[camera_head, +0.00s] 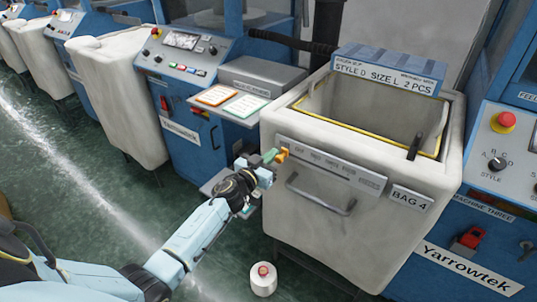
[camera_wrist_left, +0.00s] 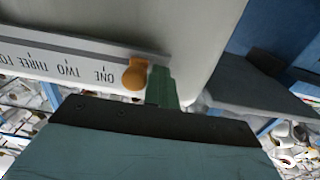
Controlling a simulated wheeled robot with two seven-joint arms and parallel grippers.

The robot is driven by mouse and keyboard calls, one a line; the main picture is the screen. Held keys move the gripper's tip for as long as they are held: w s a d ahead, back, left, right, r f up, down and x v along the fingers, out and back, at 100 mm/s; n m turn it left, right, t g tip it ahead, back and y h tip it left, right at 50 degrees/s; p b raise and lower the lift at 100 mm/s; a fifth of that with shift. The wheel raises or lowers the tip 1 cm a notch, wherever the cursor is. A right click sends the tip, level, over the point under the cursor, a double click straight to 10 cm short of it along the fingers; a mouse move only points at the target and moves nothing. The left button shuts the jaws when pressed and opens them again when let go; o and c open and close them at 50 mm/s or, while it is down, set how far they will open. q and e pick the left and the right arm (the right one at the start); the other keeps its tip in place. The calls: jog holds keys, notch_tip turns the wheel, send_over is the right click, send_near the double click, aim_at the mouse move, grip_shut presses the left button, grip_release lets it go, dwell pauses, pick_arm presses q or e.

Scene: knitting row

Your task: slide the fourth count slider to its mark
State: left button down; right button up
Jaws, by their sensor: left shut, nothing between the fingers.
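The count slider is an orange knob (camera_head: 283,155) at the left end of a grey scale strip (camera_head: 335,172) on the front of the bin marked BAG 4. The left wrist view shows the strip (camera_wrist_left: 60,62) upside down, with ONE, TWO, THREE and part of another word. There the knob (camera_wrist_left: 134,75) stands at the end beside ONE. My left gripper (camera_head: 269,156) is shut and empty, just left of the knob in the head view. Its green fingers (camera_wrist_left: 162,86) are right beside the knob; I cannot tell whether they touch. My right gripper is not in view.
A bar handle (camera_head: 320,197) sticks out below the strip. A shelf with orange and green cards (camera_head: 245,105) is left of the bin. A small white cylinder with a red top (camera_head: 263,280) stands on the floor. A control panel (camera_head: 500,150) is at the right.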

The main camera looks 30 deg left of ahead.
aim_at(280, 162)
pick_arm(q)
jog(key=shift+s+d, duration=0.15)
jog(key=shift+d, duration=1.8)
jog(key=shift+a+p, duration=0.15)
jog(key=shift+p, duration=0.15)
jog(key=shift+a, duration=0.5)
jog(key=s+p, duration=0.2)
jog(key=s, duration=0.2)
jog(key=shift+s+a, duration=0.1)
jog(key=shift+a, duration=0.05)
jog(key=s, duration=0.2)
jog(key=s+p, duration=0.1)
jog(key=shift+s+a, duration=0.2)
jog(key=shift+s, duration=0.15)
